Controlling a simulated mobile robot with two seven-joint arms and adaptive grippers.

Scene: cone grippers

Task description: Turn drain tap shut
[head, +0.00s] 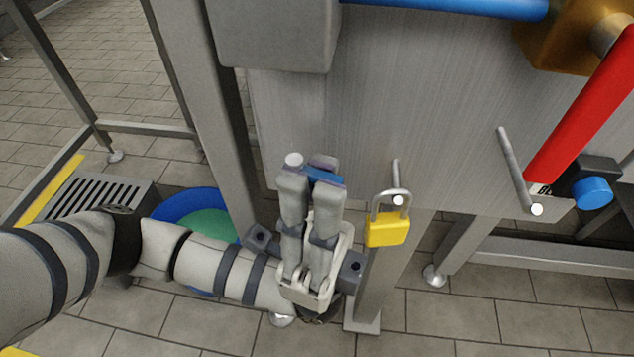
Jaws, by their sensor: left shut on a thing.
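My left gripper (312,178) is in front of the lower left of the metal panel, fingers pointing up and close together. It is shut on a small blue piece (324,175), mostly hidden by the fingers. I cannot tell whether this piece is the drain tap's handle. A pale round end (293,159) shows beside the left fingertip. A brass valve body (570,30) with a long red lever (585,112) is at the upper right, at the end of a blue pipe (450,8). The lever slants down to the left. My right gripper is not in view.
A yellow padlock (386,229) hangs from a peg close right of my gripper. Another peg (518,170) and a blue knob (591,192) are farther right. A blue tub (178,205) with green inside stands on the floor, partly behind my arm. A metal post (205,110) rises behind.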

